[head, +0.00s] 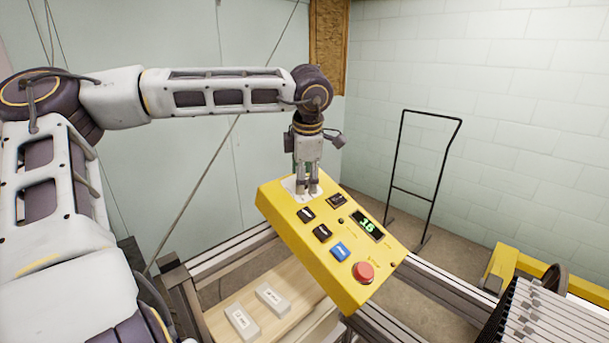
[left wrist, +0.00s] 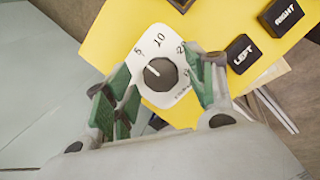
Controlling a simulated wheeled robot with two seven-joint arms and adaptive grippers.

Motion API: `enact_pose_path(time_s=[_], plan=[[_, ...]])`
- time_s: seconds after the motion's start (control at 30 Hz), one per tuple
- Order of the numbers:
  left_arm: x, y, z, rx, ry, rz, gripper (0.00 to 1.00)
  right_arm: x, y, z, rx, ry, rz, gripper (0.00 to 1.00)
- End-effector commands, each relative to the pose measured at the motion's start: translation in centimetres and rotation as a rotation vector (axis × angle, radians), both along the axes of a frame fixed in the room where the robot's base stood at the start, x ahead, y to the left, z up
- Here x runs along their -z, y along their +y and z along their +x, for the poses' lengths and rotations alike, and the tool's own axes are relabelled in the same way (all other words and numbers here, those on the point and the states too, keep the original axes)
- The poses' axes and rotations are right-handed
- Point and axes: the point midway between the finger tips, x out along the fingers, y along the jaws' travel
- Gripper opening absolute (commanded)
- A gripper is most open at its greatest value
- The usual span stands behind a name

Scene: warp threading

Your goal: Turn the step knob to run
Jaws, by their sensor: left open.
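The step knob (left wrist: 160,73) is a dark round dial on a white plate (left wrist: 147,45) with printed marks such as 5 and 10. Its pale pointer line points toward the upper left in the left wrist view. The knob sits at the far left end of the yellow control box (head: 292,240). My left gripper (head: 307,190) is just above that end, fingers pointing down. In the left wrist view its green-padded fingers (left wrist: 165,95) are open on either side of the knob; I cannot tell whether they touch it. In the head view the gripper hides the knob.
The box also carries black buttons (head: 322,233), a blue button (head: 340,252), a red mushroom button (head: 363,272) and a green display (head: 367,226). Metal rails (head: 235,253) run below. A wooden shelf (head: 280,320) holds two pale labelled blocks (head: 271,298). A black frame (head: 424,175) stands behind.

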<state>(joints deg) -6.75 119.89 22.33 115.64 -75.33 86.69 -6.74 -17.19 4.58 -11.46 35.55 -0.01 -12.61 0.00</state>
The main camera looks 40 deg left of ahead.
Motion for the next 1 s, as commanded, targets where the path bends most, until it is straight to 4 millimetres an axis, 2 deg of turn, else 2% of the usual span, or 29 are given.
enact_pose_path(time_s=[0.33, 0.67, 1.0], plan=[[0.22, 0.03, 0.03, 0.001, 0.000, 0.000, 0.54, -0.01, -0.02, 0.02, 0.000, 0.000, 0.000, 0.00], [0.20, 0.03, 0.02, 0.001, 0.000, 0.000, 0.12, -0.01, -0.02, 0.02, 0.000, 0.000, 0.000, 0.00], [0.14, 0.04, 0.05, 0.021, 0.008, 0.001, 0.10, -0.08, -0.03, 0.02, 0.000, 0.000, 0.000, 0.00]])
